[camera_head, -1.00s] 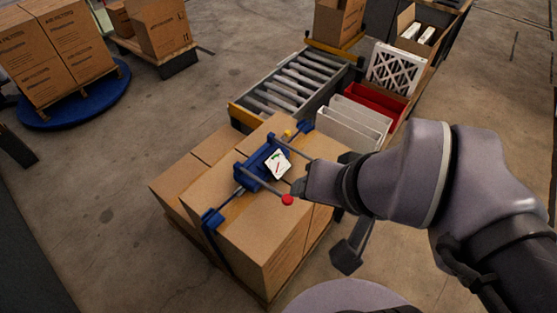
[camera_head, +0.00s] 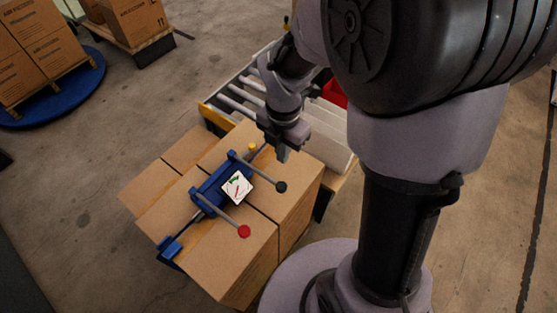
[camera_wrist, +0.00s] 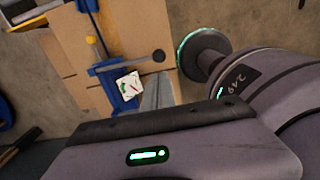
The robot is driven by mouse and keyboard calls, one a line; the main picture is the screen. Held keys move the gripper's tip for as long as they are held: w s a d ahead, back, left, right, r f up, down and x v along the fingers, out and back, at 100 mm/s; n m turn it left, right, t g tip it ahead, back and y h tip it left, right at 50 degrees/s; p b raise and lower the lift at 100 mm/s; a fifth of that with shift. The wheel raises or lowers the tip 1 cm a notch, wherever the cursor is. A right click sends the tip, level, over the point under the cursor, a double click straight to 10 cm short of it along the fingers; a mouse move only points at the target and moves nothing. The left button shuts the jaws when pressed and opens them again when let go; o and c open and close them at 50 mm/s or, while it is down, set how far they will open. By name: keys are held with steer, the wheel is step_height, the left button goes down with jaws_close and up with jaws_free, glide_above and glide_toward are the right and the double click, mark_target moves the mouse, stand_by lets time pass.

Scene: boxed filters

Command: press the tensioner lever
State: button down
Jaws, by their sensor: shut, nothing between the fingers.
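A blue strapping tool (camera_head: 208,195) lies on top of a stack of cartons. It has a white dial (camera_head: 237,188) with green and red marks, a lever with a red knob (camera_head: 244,231) and a lever with a black knob (camera_head: 281,187). Which lever is the tensioner is not marked. My gripper (camera_head: 283,156) is shut and empty, pointing down just beyond the black knob, apart from it in the picture. In the wrist view the black knob (camera_wrist: 158,56) and dial (camera_wrist: 130,86) show close to the fingers; the red knob is hidden.
The carton stack (camera_head: 246,250) stands before a roller conveyor (camera_head: 240,97). A small yellow knob (camera_head: 252,147) sits at the tool's far side. More cartons stand on a blue turntable (camera_head: 60,95) at upper left. Bare floor lies at left.

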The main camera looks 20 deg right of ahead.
mark_target(282, 186)
step_height(282, 186, down, 14)
steer(key=b, duration=0.7)
